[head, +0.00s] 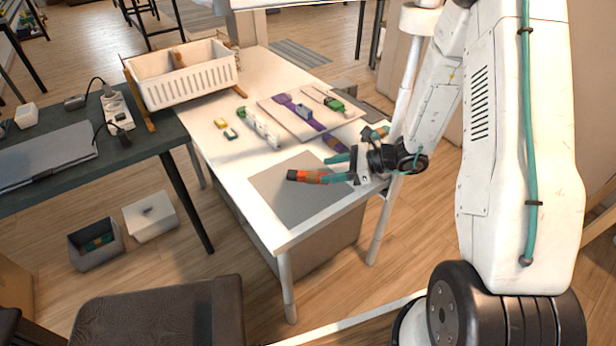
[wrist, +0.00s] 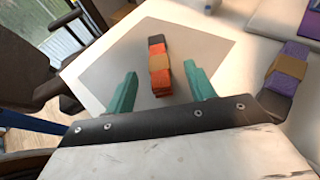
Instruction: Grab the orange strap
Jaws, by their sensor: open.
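The orange strap (wrist: 160,68) is a short banded bundle with a tan band around its middle and a dark far end. It lies on a grey mat (wrist: 110,66) on the white table. My gripper (wrist: 155,85) is open, with its teal fingers on either side of the strap's near end in the wrist view. I see gaps between the strap and both fingers there. In the head view the strap (head: 308,176) shows at the tips of my gripper (head: 338,169), and its near part is partly hidden by the fingers.
A purple strap with a tan band (wrist: 283,75) lies to the right in the wrist view. In the head view, a board (head: 275,106) with purple and green items lies behind my gripper. A white slotted basket (head: 190,88) stands at the far left. The mat's front is clear.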

